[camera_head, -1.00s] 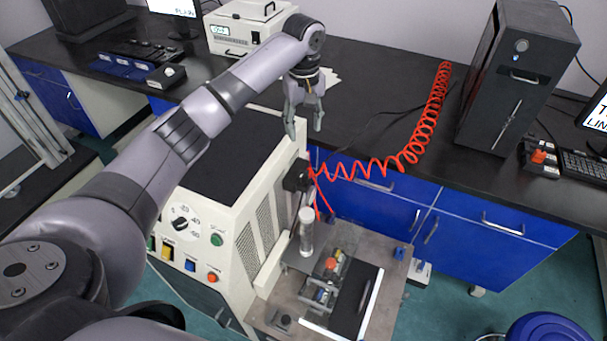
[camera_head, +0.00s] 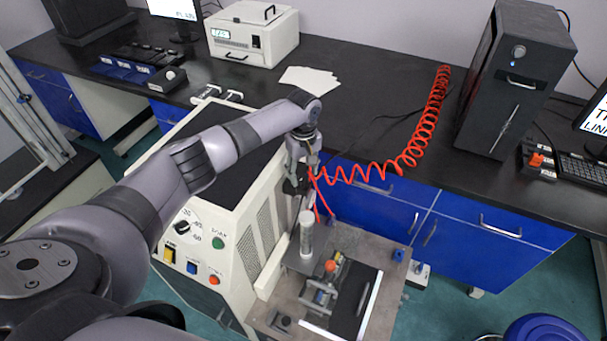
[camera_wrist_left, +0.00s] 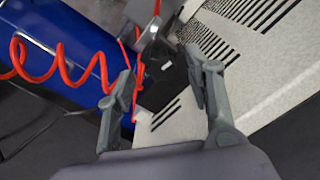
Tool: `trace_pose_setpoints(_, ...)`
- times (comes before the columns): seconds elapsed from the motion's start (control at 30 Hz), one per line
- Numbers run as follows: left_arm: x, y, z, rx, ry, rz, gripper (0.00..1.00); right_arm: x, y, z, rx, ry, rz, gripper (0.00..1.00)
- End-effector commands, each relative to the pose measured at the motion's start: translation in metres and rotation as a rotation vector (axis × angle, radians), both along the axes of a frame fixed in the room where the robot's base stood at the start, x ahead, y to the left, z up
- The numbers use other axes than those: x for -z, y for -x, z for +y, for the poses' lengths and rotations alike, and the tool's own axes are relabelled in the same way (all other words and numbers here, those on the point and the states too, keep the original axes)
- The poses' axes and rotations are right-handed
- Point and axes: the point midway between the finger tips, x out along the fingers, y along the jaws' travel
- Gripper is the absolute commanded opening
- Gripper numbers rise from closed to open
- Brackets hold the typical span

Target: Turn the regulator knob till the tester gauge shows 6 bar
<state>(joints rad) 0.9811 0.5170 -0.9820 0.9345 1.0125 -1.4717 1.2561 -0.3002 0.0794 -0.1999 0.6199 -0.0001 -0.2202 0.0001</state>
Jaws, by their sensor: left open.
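My left gripper (camera_head: 300,180) hangs over the near edge of the bench, at the back corner of the cream tester (camera_head: 262,235). It is open; its fingers partly cover the small black regulator (camera_head: 291,187) on the tester's side. In the left wrist view, the two fingers of the gripper (camera_wrist_left: 162,75) are spread, with the black regulator body (camera_wrist_left: 172,74) showing between and beyond them. I cannot make out the knob's edges or a pressure gauge reading. My right gripper is not in view.
A red coiled hose (camera_head: 400,162) runs from the regulator area up across the black bench (camera_head: 370,75). A clear cylinder (camera_head: 306,235) stands on the tester's work plate. A round selector dial (camera_head: 182,228) and coloured buttons are on the tester's front. Blue drawers (camera_head: 470,225) are behind right.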

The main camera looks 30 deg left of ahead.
Motion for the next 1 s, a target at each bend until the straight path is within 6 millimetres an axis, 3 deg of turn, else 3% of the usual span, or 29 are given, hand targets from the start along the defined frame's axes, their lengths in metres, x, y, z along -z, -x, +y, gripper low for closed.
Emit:
trace_pose_setpoints(0.2, 0.02, 0.0, 0.0, -0.001, 0.001, 0.001, 0.48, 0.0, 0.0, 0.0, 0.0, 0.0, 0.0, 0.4)
trace_pose_setpoints(0.5, 0.022, 0.0, 0.0, 0.0, 0.0, 0.0, 0.48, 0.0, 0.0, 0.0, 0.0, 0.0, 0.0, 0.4)
trace_pose_setpoints(1.0, 0.022, 0.0, 0.0, 0.0, 0.0, 0.0, 0.15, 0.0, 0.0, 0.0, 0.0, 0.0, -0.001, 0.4)
